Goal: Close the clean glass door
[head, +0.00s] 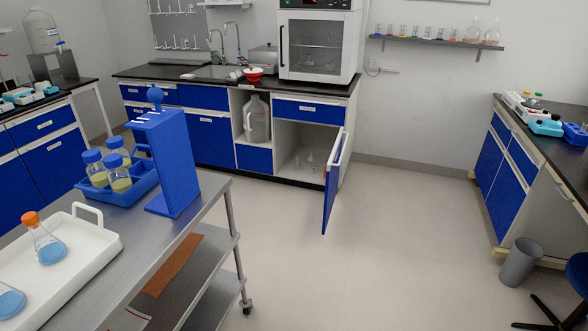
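A blue cabinet door (330,190) stands swung wide open at the right end of the back counter, below the white oven. It juts out into the room, roughly square to the cabinet front, and I see it nearly edge-on. Its label is too small to read, so I cannot tell whether it says clean glass. The open compartment (300,150) beside it is pale inside and holds a few small glass items on its floor. Neither of my grippers shows in the head view.
A metal cart (215,195) stands at the front left, bearing a white tray (110,240), blue-capped bottles (118,172) and a blue rack (172,165). A grey bin (520,262) stands by the right counter (540,150). The floor (400,240) before the open door is clear.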

